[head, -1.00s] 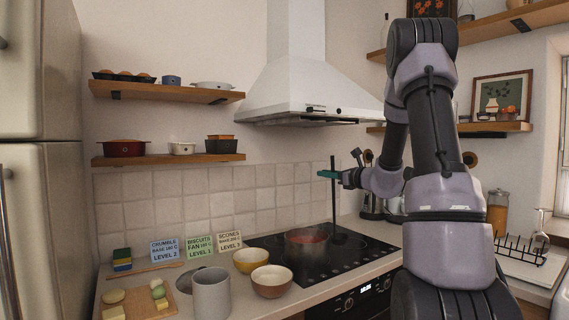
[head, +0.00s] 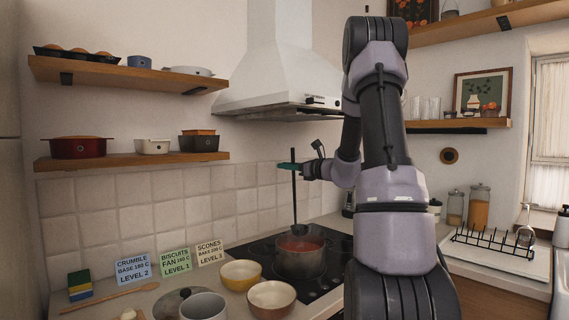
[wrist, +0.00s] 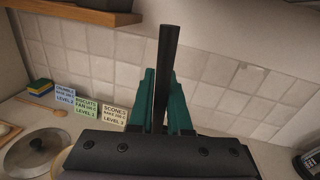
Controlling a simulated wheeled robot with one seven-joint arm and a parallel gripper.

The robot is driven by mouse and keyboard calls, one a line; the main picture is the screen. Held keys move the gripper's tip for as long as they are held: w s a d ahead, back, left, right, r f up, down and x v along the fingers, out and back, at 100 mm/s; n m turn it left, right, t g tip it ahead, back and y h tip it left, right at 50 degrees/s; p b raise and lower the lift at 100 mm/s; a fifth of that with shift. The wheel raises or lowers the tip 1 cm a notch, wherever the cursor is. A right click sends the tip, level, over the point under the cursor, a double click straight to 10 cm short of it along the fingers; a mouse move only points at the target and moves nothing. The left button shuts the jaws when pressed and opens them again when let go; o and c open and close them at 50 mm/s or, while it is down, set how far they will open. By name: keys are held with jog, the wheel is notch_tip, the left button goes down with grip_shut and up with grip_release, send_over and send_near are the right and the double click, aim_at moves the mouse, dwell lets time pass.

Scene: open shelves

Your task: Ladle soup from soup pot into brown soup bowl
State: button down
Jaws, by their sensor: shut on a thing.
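The soup pot (head: 303,262) stands on the black cooktop with red soup (head: 302,243) in it. My gripper (head: 291,166), with green fingers, is shut on the dark upright handle of the ladle (head: 294,205), high above the pot. The ladle's lower end is over or in the pot's back part; I cannot tell whether it touches the soup. In the wrist view the handle (wrist: 166,75) stands between the green fingers (wrist: 163,110); the ladle's bowl is hidden there. The brown soup bowl (head: 271,303) sits on the counter, left of the pot and nearer me; it looks empty.
A yellow bowl (head: 240,276) stands just behind the brown bowl. Recipe cards (head: 175,263) lean along the wall. The range hood (head: 283,85) hangs above.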

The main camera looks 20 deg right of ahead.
notch_tip(320, 180, down, 10)
dwell(0.6)
jog(key=shift+r, duration=0.15)
dwell(0.6)
notch_tip(320, 180, up, 10)
jog(key=shift+r, duration=0.2)
dwell(0.7)
dwell(0.5)
